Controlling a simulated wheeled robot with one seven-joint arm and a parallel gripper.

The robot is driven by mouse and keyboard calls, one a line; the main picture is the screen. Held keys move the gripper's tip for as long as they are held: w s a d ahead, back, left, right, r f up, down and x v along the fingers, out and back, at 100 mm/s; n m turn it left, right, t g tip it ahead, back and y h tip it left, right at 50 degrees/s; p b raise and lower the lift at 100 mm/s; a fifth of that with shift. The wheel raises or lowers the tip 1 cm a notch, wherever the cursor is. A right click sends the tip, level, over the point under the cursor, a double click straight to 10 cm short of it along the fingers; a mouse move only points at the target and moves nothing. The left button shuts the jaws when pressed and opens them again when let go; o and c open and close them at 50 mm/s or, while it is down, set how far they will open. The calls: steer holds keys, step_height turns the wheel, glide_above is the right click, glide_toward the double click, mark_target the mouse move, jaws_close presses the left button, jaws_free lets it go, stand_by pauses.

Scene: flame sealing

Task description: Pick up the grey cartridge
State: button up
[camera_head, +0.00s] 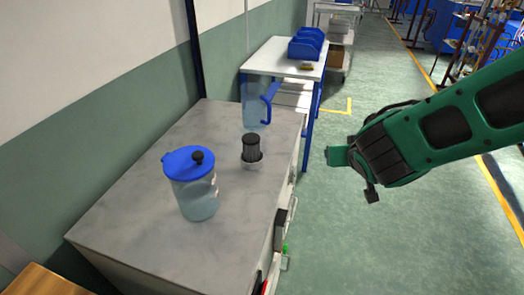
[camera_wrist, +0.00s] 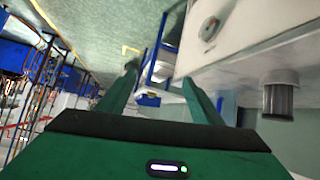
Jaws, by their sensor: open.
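In the wrist view the cartridge (camera_wrist: 278,101) appears at the right, upside down. My gripper (camera_head: 337,156) is over the floor to the right of the counter, apart from the cartridge. In the wrist view its two green fingers (camera_wrist: 160,76) are spread with nothing between them.
A clear jug with a blue lid (camera_head: 195,190) stands nearer on the counter (camera_head: 150,255). A clear pitcher with a blue handle (camera_head: 255,108) stands behind the cartridge. A white table (camera_head: 270,64) with blue bins (camera_head: 306,44) is beyond. The floor beside the counter is clear.

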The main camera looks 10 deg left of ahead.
mark_target(254, 149)
steer(key=a+n+y, duration=0.1)
steer(key=a+y, duration=0.1)
steer(key=a, duration=0.5)
steer(key=s+a+f+n+y, duration=0.1)
steer(key=a+n+y, duration=0.1)
steer(key=a, duration=0.6)
steer(key=a+n+t+y, duration=0.1)
steer(key=a+y, duration=0.1)
steer(key=a, duration=0.6)
steer(key=shift+s+f+y, duration=0.2)
steer(key=shift+f+y, duration=0.1)
steer(key=shift+f, duration=0.1)
steer(key=shift+a+x, duration=0.25)
steer(key=shift+x, duration=2.85)
steer(key=shift+s+r, duration=0.1)
steer(key=shift+s, duration=0.05)
steer(key=c, duration=1.2)
